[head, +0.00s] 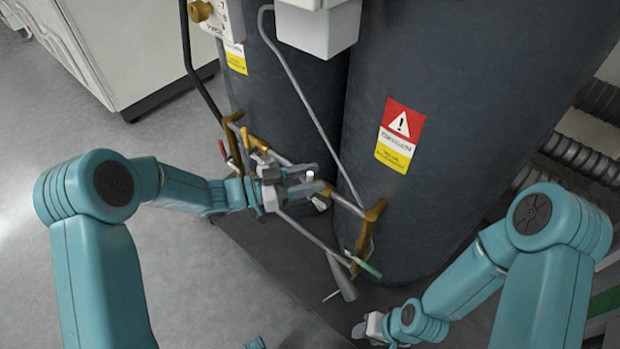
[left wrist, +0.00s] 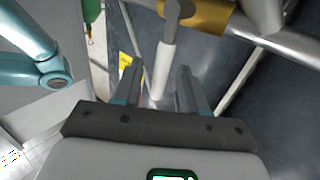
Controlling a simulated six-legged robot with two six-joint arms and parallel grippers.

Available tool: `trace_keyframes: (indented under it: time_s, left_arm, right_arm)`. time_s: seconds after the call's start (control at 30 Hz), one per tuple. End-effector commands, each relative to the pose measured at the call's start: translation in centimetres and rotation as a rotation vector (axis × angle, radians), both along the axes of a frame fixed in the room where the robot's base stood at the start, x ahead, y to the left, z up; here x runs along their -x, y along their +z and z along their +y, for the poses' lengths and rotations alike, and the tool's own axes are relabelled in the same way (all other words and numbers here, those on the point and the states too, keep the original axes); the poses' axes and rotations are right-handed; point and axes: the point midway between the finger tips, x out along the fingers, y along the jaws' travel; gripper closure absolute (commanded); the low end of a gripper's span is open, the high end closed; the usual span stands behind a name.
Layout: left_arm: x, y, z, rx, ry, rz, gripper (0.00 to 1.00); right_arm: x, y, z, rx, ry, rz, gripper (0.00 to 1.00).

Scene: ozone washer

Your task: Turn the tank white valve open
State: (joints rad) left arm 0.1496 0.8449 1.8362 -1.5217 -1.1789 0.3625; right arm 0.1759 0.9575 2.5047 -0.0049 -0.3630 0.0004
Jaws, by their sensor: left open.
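The white valve handle (left wrist: 164,72) shows in the left wrist view as a white lever running down from a grey pivot (left wrist: 184,12) beside a brass fitting (left wrist: 195,15). In the head view only a small white end (head: 310,175) shows at my left gripper. My left gripper (head: 300,182) is at the pipework in front of the dark tanks. Its open fingers (left wrist: 159,82) stand on either side of the white lever, with visible gaps, and do not grip it. My right gripper (head: 368,327) is low near the floor, away from the valve; its jaws are too small to read.
Two dark tanks (head: 460,110) stand behind the pipes. A red lever (head: 222,150) is left of my gripper and a green lever (head: 367,268) lower right. A thin grey pipe (head: 300,85) runs down between the tanks. Grey floor (head: 190,270) is clear at left.

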Motion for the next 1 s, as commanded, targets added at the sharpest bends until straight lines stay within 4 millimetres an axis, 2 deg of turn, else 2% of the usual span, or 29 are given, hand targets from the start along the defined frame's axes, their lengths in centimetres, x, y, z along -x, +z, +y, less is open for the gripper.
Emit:
trace_keyframes:
  time_s: [0.27,0.3,0.37,0.4,0.43,0.77,1.0]
  left_arm:
    - [0.0,0.01,-0.35,0.0,0.001,0.0,0.58]
    - [0.0,0.01,-0.34,0.0,0.001,0.0,0.62]
    - [0.01,0.01,-0.33,0.0,0.001,0.0,0.81]
    - [0.0,0.02,-0.33,0.0,0.001,0.0,0.94]
    - [0.0,0.02,-0.32,0.0,0.001,0.0,1.0]
    - [0.12,0.09,-0.46,-0.021,0.001,-0.018,1.0]
    - [0.63,0.05,-1.17,-0.126,0.0,-0.093,1.0]
  right_arm:
    - [0.0,-0.02,0.0,0.0,0.0,0.0,0.57]
    - [0.0,-0.02,0.0,0.0,0.0,0.0,0.57]
    - [0.0,-0.02,0.0,0.0,0.0,0.0,0.57]
    - [0.0,-0.02,0.0,0.0,0.0,0.0,0.57]
    - [0.0,-0.02,0.0,0.0,0.0,0.0,0.57]
    - [0.0,-0.02,0.0,0.0,0.0,0.0,0.57]
    - [0.0,-0.06,0.0,0.0,0.0,0.0,0.57]
